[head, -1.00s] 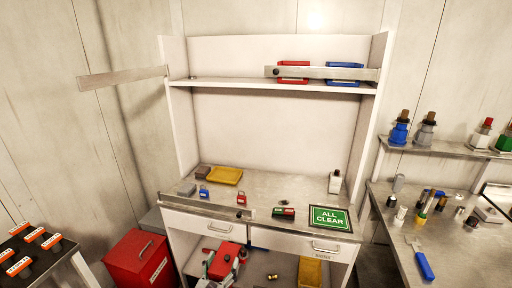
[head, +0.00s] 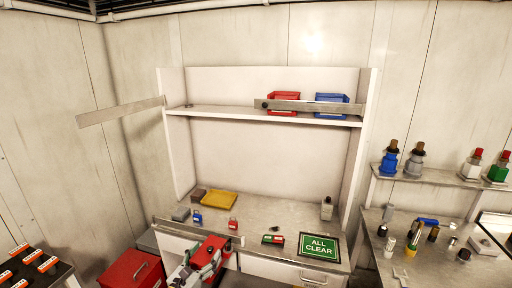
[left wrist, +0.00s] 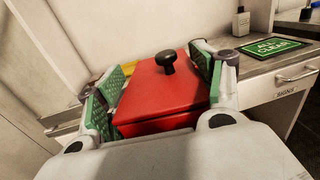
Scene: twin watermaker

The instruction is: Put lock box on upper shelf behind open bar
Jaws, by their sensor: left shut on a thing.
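The red lock box (head: 214,246) is in my left gripper (head: 208,264), at the worktop's front edge in the head view. In the left wrist view the box (left wrist: 160,95) sits between the two green-padded fingers, with a black knob on its top. The upper shelf (head: 225,115) runs across the white cabinet, and its left part is bare. The open bar (head: 120,111) sticks out to the left from the cabinet's left side. A second bar (head: 310,106) lies across the shelf's right part, in front of a red bin (head: 284,97) and a blue bin (head: 332,99). My right gripper is not in view.
The worktop holds a yellow tray (head: 219,200), a blue padlock (head: 197,218), a red padlock (head: 233,224), a white bottle (head: 327,208) and a green sign (head: 319,247). A metal rail (head: 180,231) runs along its front left. A red chest (head: 131,270) stands on the floor.

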